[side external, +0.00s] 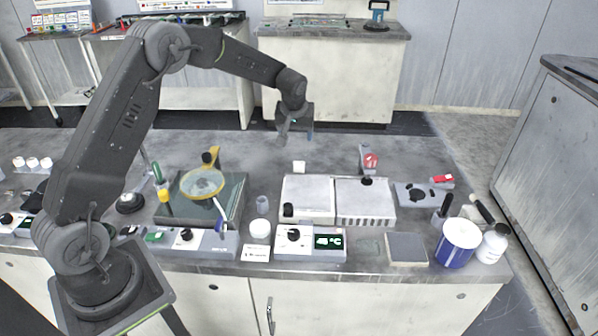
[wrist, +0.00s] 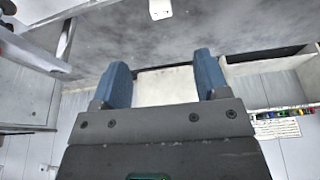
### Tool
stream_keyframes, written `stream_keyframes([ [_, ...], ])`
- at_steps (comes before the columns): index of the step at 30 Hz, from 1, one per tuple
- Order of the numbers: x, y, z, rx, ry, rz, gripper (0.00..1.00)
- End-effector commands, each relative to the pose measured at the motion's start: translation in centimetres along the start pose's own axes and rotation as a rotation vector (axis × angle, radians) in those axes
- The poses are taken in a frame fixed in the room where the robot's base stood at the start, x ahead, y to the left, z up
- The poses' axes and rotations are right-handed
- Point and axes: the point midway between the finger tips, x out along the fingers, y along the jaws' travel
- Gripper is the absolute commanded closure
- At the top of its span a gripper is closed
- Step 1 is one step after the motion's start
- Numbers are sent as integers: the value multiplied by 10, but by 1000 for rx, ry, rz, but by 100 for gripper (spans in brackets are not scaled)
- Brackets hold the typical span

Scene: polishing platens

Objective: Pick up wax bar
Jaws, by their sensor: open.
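A small white block (side external: 299,167), which may be the wax bar, sits on the grey bench behind the left hotplate. A white block also shows at the top edge of the wrist view (wrist: 160,9), partly cut off. My gripper (side external: 296,134) hangs in the air above and behind the block in the side view, apart from it. Its two blue fingers are spread with nothing between them, as the wrist view also shows (wrist: 162,88).
Two pale square plates (side external: 308,198) with a temperature display (side external: 328,241) stand in front of the block. A yellow-rimmed round dish (side external: 202,184) is to the left. A red-dialed stand (side external: 370,160) is to the right. A blue-and-white tub (side external: 458,244) stands at the front right.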

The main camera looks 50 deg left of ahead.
Motion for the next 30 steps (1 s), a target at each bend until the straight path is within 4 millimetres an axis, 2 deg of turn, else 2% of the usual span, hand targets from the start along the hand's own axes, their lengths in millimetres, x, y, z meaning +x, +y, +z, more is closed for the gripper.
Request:
stream_keyframes([
  [1, 20, -1, -3, -19, -7, -10, 32],
  [3, 36, -2, -6, -39, -10, -17, 32],
  [11, 70, -5, -8, -61, -14, -27, 32],
  [18, 116, -6, -7, -59, -14, -26, 32],
  [30, 154, -3, -7, -58, -14, -26, 32],
])
